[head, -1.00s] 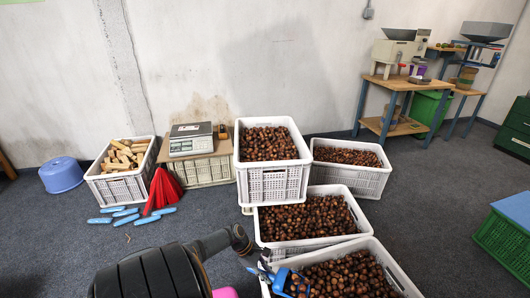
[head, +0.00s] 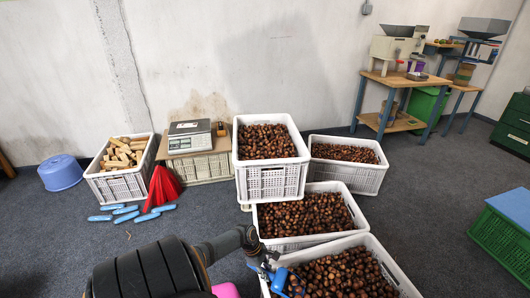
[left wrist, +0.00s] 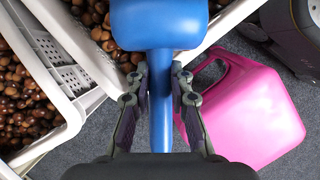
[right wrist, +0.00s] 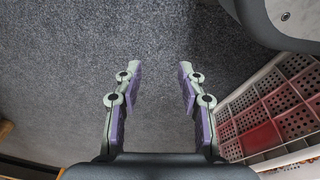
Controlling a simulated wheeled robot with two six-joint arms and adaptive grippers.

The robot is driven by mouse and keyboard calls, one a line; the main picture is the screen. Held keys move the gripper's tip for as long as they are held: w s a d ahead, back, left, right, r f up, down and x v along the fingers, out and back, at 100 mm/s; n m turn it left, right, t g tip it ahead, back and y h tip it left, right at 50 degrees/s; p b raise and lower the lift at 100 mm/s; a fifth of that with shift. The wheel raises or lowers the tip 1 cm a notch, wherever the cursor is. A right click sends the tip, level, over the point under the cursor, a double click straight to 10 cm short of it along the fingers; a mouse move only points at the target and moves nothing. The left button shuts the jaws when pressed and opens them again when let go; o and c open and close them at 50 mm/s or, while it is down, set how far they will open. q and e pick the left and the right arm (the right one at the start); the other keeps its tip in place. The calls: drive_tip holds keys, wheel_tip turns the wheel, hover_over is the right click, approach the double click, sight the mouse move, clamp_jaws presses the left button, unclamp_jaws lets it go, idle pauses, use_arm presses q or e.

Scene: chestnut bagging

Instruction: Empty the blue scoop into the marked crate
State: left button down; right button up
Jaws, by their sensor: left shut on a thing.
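My left gripper (head: 262,264) is shut on the handle of the blue scoop (head: 279,279), at the left edge of the nearest chestnut crate (head: 385,258). In the left wrist view the fingers (left wrist: 160,78) clasp the handle and the scoop's bowl (left wrist: 158,24) points away, over the crate edge. I cannot see clearly what the bowl holds. More white crates of chestnuts stand behind: a middle one (head: 291,242), a raised one (head: 270,183) and a back right one (head: 345,180). I cannot make out a mark on any crate. My right gripper (right wrist: 157,72) is open and empty above the floor.
A crate with red contents (right wrist: 232,141) is right of my right gripper. A crate of wooden blocks (head: 122,186), a scale (head: 188,145), a red pile (head: 161,185) and blue items (head: 126,210) lie left.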

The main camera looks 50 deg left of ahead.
use_arm(q)
drive_tip(key=r, duration=0.1)
drive_tip(key=d+r+y+p, duration=0.1)
drive_tip(key=w+r+g+y+p, duration=0.1)
drive_tip(key=shift+w+d+r, duration=0.1)
drive_tip(key=shift+d+r, duration=0.15)
drive_tip(key=shift+d, duration=0.1)
drive_tip(key=w+d+r+g+y, duration=0.4)
drive_tip(key=d+r+y, duration=0.2)
drive_tip(key=d, duration=0.1)
drive_tip(key=shift+y, duration=0.3)
use_arm(e)
drive_tip(key=shift+s+d+f, duration=0.2)
drive_tip(key=shift+s+f, duration=0.35)
drive_tip(key=shift+s, duration=0.15)
drive_tip(key=shift+s+d+f, duration=0.2)
drive_tip(key=shift+s+f, duration=0.35)
drive_tip(key=shift+s, duration=0.15)
drive_tip(key=shift+s+d+f, duration=0.2)
drive_tip(key=shift+s+f, duration=0.35)
drive_tip(key=shift+s, duration=0.15)
use_arm(q)
drive_tip(key=shift+a, duration=0.1)
